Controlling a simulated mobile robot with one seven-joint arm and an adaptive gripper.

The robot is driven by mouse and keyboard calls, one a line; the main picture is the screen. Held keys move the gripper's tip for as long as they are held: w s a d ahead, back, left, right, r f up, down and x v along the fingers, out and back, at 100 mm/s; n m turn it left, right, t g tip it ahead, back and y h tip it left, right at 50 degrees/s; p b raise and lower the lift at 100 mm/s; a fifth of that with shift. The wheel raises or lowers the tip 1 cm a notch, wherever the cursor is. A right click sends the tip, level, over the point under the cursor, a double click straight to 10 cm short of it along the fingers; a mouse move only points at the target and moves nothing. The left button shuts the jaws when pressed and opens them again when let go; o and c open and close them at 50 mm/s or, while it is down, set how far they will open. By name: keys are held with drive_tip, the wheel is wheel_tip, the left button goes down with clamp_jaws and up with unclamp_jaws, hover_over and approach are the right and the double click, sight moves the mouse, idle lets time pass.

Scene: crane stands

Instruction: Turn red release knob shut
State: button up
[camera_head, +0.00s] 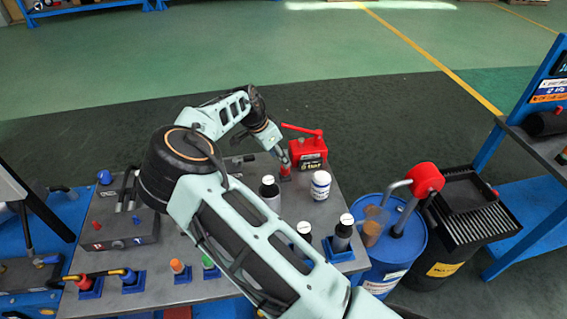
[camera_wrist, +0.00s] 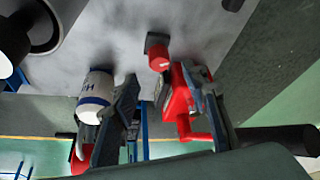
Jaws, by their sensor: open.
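A red hand pump (camera_head: 308,150) with a red lever on top and a dark labelled face stands at the bench's far edge. A short red cylinder on a dark square foot, apparently the release knob (camera_wrist: 159,55), sits in front of it. In the wrist view the pump (camera_wrist: 180,103) is partly hidden by a finger. My gripper (camera_head: 284,160) is at the pump's left front, close to the knob. In the wrist view my gripper (camera_wrist: 168,110) is open, with its fingers on either side of the pump and nothing clearly held. Contact with the knob cannot be told.
A white jar (camera_head: 320,186) stands just right of the gripper; it also shows beside the left finger in the wrist view (camera_wrist: 97,88). Black bottles (camera_head: 342,232) stand nearer. A blue drum (camera_head: 410,243) and a black bin (camera_head: 465,235) stand right of the bench.

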drive_tip(key=shift+p+x, duration=0.35)
drive_tip(key=shift+x, duration=2.35)
clamp_jaws()
